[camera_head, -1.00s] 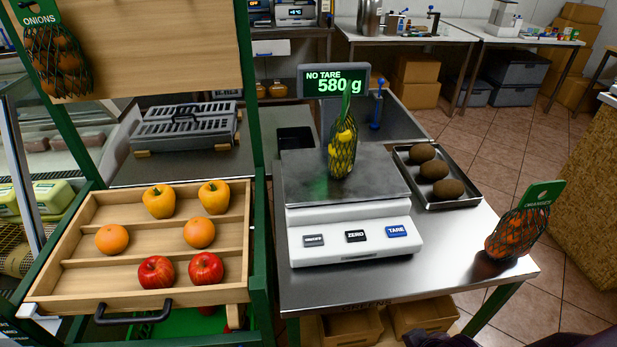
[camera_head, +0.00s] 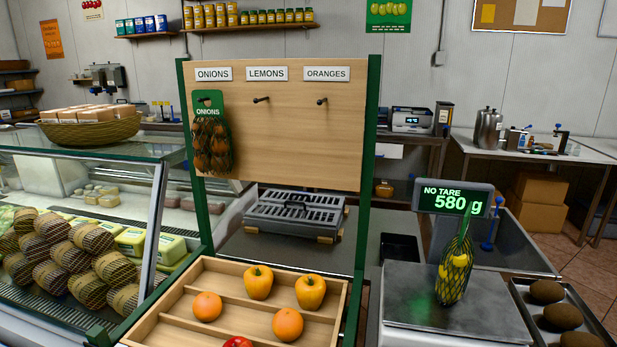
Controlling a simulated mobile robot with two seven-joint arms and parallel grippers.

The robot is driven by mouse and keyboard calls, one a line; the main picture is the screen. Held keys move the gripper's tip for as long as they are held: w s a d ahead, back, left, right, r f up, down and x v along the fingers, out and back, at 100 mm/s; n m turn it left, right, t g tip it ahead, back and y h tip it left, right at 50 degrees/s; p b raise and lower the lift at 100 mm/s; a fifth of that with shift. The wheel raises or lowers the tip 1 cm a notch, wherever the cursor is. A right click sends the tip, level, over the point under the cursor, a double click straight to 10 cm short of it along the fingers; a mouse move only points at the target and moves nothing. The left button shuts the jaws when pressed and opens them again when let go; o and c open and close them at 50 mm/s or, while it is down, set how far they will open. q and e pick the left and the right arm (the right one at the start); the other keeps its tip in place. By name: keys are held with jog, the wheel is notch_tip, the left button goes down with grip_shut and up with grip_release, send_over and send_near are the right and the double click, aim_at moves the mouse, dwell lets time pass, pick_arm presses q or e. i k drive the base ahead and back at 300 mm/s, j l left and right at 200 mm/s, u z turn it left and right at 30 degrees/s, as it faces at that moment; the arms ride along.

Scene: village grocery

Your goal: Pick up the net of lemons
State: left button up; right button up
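The net of lemons (camera_head: 454,272) is a dark mesh bag with yellow fruit and a green top. It stands upright on the steel plate of the scale (camera_head: 405,305), at the right. The scale's display (camera_head: 453,198) behind it reads "NO TARE 580 g", and the net's green top covers part of the last figures. Neither of my grippers shows in the head view.
A wooden board (camera_head: 290,150) has hooks labelled onions, lemons and oranges; a net of onions (camera_head: 210,145) hangs on the left, and the other two hooks are bare. A wooden fruit tray (camera_head: 175,318) stands below. A metal tray of brown produce (camera_head: 598,325) sits right of the scale.

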aim_at(451, 278)
jog(key=z, duration=0.9)
